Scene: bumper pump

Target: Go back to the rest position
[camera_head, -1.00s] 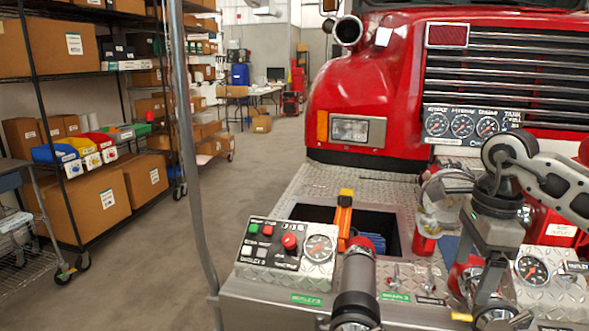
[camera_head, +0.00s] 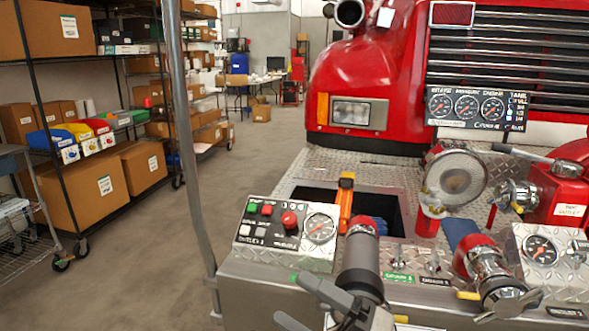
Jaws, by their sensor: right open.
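My right gripper (camera_head: 291,297) shows at the bottom edge of the view, left of the black and grey nozzle (camera_head: 361,262). Its two dark grey fingers point up and to the left, are spread apart and have nothing between them. The rest of the right arm is cut off by the lower edge. The near finger overlaps the lower part of the nozzle in the picture; I cannot tell whether they touch. My left gripper is not in view.
The red fire truck (camera_head: 365,75) fills the right. A grey pole (camera_head: 183,130) and shelves (camera_head: 75,157) stand left. Floor between is clear.

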